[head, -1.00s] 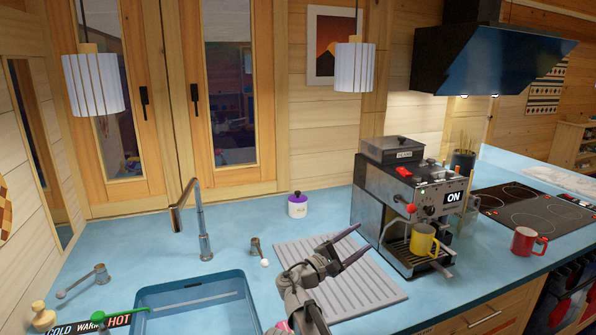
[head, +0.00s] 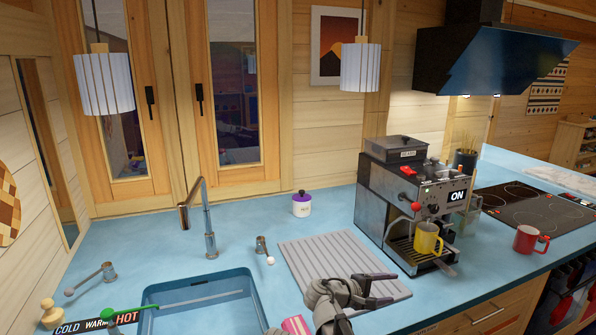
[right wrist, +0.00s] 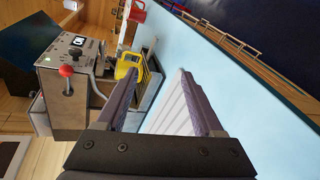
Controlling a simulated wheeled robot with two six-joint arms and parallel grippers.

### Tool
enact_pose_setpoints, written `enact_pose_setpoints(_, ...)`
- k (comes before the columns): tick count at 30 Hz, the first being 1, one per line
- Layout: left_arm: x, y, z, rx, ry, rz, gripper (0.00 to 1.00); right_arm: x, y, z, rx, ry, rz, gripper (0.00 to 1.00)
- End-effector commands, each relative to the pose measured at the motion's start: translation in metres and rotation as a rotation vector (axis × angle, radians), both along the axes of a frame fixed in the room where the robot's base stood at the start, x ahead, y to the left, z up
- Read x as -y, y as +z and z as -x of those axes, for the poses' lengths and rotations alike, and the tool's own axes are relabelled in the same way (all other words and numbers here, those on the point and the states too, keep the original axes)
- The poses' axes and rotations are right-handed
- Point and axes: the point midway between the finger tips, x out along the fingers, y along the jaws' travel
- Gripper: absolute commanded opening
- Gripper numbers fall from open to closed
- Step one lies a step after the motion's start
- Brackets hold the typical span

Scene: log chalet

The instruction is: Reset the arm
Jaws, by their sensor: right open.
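My right gripper (head: 386,288) is low in the head view, over the front part of the grey ribbed drying mat (head: 318,255). It is open, and nothing shows between its fingers. In the right wrist view the two fingers (right wrist: 155,62) stand apart, with the mat (right wrist: 168,110) and blue counter behind them. My left gripper is not in view.
The coffee machine (head: 384,205) with a yellow mug (head: 426,238) stands right of the mat. A red mug (head: 527,239) is further right. The sink (head: 200,283) and tap (head: 208,225) lie left. A pink striped thing (head: 295,325) shows at the bottom edge.

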Motion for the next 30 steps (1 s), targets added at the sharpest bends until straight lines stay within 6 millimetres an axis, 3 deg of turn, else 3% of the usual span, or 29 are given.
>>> enact_pose_setpoints(5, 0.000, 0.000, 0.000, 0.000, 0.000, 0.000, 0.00, 0.016, -0.063, 0.053, -0.007, -0.132, -0.348, 0.69)
enact_pose_setpoints(9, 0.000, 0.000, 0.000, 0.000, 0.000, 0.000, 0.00, 0.005, -0.109, 0.096, -0.012, -0.262, -0.656, 0.69)
enact_pose_setpoints(12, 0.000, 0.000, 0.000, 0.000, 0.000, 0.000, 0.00, -0.009, -0.128, 0.117, -0.019, -0.337, -0.823, 0.69)
enact_pose_setpoints(18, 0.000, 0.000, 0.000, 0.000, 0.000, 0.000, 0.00, -0.036, -0.147, 0.146, -0.029, -0.449, -1.066, 0.69)
enact_pose_setpoints(25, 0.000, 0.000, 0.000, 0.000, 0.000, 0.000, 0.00, -0.064, -0.154, 0.170, -0.043, -0.549, -1.278, 0.69)
enact_pose_setpoints(30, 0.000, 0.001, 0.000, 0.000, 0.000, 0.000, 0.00, -0.094, -0.153, 0.181, -0.101, -0.524, -1.283, 0.69)
